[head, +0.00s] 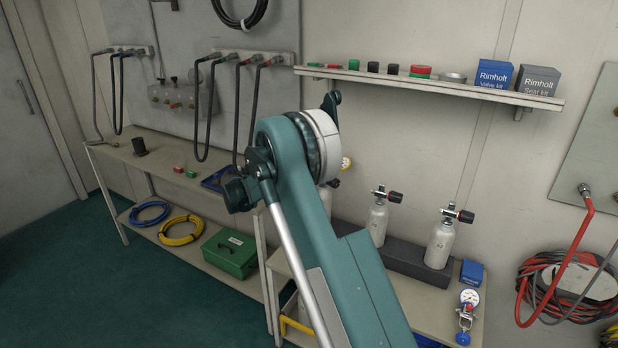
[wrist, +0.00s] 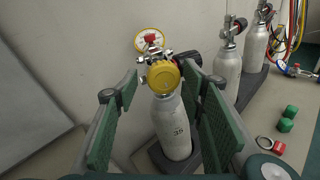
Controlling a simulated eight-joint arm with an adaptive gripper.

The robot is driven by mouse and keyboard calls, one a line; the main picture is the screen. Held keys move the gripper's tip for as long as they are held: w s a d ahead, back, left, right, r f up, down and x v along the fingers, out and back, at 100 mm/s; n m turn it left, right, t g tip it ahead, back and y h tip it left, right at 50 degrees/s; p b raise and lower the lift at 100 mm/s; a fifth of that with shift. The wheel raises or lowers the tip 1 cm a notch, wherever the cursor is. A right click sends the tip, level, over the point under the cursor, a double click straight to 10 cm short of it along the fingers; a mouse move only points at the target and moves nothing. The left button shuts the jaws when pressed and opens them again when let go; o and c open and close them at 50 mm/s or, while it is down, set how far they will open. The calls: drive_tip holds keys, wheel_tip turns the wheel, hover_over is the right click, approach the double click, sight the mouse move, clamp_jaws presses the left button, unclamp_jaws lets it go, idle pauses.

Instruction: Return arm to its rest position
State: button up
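My arm (head: 345,245), teal with a pale round joint, rises from the bottom of the head view and leans up and left in front of the bench. My gripper's fingers are hidden in the head view. In the wrist view my gripper (wrist: 161,80) is open, with green pads on either side of a pale cylinder (wrist: 172,128). Gaps show between the pads and the cylinder. The cylinder stands upright and carries a yellow round cap (wrist: 163,77), valve fittings and a yellow-rimmed gauge (wrist: 149,40). In the head view this cylinder is mostly hidden behind my arm.
Two more cylinders (head: 377,222) (head: 439,243) stand in a dark rack (head: 410,264). A blue regulator with gauge (head: 466,315) lies at the bench's right. A shelf (head: 430,85) with boxes hangs above. Hoses (head: 207,110) hang at left. Open floor (head: 60,280) lies lower left.

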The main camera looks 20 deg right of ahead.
drive_tip(key=shift+w, duration=0.1)
drive_tip(key=shift+r, duration=0.1)
drive_tip(key=n, duration=0.5)
drive_tip(key=shift+h, duration=0.4)
drive_tip(key=n, duration=0.5)
drive_tip(key=shift+h, duration=0.4)
drive_tip(key=s+a, duration=0.2)
drive_tip(key=a, duration=0.6)
drive_tip(key=shift+s+a, duration=0.15)
drive_tip(key=shift+a, duration=0.2)
idle(0.3)
drive_tip(key=shift+r, duration=0.1)
